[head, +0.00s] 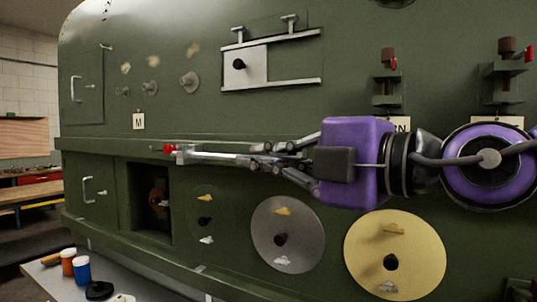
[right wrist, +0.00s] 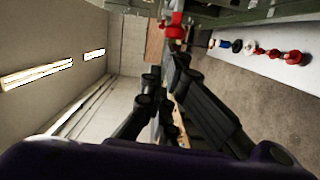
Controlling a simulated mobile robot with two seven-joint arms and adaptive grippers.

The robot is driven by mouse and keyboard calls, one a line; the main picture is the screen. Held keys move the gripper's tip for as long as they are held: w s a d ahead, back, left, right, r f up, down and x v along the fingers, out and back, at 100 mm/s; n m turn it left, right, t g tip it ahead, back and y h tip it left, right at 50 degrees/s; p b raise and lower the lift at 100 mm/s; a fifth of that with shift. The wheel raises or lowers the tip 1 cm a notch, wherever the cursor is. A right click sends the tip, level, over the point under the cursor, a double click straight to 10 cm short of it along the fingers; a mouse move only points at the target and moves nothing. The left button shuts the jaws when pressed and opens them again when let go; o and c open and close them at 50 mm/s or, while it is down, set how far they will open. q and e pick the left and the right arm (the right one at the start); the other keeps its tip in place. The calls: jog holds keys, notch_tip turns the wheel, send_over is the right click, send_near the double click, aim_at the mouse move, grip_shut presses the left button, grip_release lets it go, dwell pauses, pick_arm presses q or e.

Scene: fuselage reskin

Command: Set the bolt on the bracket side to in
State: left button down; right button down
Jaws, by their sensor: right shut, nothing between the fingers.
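A bolt with a red knob (head: 169,149) stands out from the green fuselage side, above the dark opening in the lower left of the skin. A red part, probably the same knob, shows beyond my fingertips in the right wrist view (right wrist: 174,27). My right gripper (head: 190,154) comes in from the right, with its fingers shut and empty. Its tips are close to the knob's right side; I cannot tell whether they touch it. The tips also show in the right wrist view (right wrist: 178,62). The bolt's body is partly hidden by the fingers. My left gripper is not in view.
A sliding plate (head: 256,68) with a black knob sits between rails above. Two brackets with red parts (head: 387,88) (head: 503,82) are at upper right. A grey disc (head: 288,250) and a yellow disc (head: 418,246) are below my arm. Cups and jars (head: 82,270) stand at lower left.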

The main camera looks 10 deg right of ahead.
jog(key=shift+w+d+b, duration=0.45)
jog(key=shift+w+d, duration=0.55)
jog(key=shift+w, duration=0.2)
